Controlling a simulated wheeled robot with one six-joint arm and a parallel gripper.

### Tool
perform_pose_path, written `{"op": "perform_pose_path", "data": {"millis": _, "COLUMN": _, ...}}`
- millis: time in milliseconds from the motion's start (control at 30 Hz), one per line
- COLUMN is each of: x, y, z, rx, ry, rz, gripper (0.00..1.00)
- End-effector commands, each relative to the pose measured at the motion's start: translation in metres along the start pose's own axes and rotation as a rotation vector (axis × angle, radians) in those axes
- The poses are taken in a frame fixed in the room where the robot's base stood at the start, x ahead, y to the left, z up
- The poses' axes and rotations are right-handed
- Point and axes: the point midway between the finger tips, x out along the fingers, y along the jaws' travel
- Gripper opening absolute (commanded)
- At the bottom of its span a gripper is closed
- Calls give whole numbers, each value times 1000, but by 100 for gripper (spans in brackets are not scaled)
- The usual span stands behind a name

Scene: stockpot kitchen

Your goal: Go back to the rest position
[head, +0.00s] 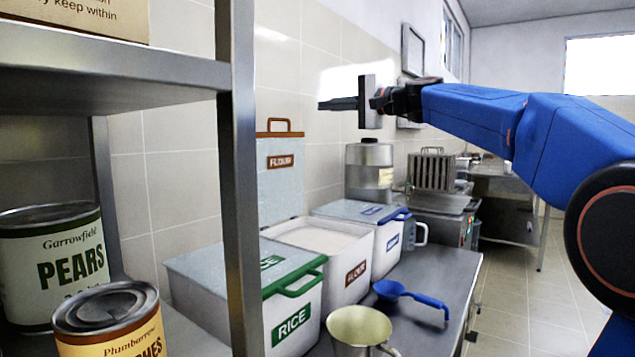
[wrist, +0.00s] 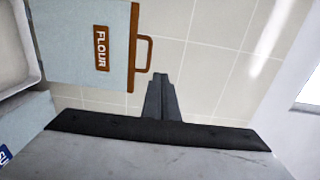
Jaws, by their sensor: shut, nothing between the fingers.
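My gripper (head: 338,104) is up in the air in the head view, pointing left at the end of my blue arm. It is above the counter and level with the upper wall tiles. In the wrist view my gripper (wrist: 160,78) has its dark fingers together, with nothing between them. The flour bin's raised lid (head: 280,180), with a brown handle, stands against the wall below the gripper. The lid also shows at the left of the wrist view (wrist: 80,45). The gripper touches nothing that I can see.
The floor at right is clear.

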Motion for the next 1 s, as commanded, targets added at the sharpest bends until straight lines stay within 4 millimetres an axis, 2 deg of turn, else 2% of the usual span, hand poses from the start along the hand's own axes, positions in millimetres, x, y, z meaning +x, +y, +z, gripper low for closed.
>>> {"op": "perform_pose_path", "data": {"millis": 133, "x": -13, "y": 15, "z": 10, "rx": -30, "ry": 11, "rz": 46, "gripper": 0}}
{"op": "perform_pose_path", "data": {"millis": 267, "x": -41, "y": 54, "z": 28, "rx": -97, "ry": 31, "rz": 151, "gripper": 0}}
{"op": "perform_pose_path", "data": {"millis": 467, "x": -100, "y": 134, "z": 62, "rx": -220, "ry": 53, "rz": 356, "gripper": 0}}
{"op": "perform_pose_path", "data": {"millis": 667, "x": -167, "y": 220, "z": 98, "rx": -343, "ry": 51, "rz": 564, "gripper": 0}}
{"op": "perform_pose_path", "data": {"millis": 1000, "x": -296, "y": 371, "z": 161, "rx": -540, "ry": 0, "rz": 914, "gripper": 0}}
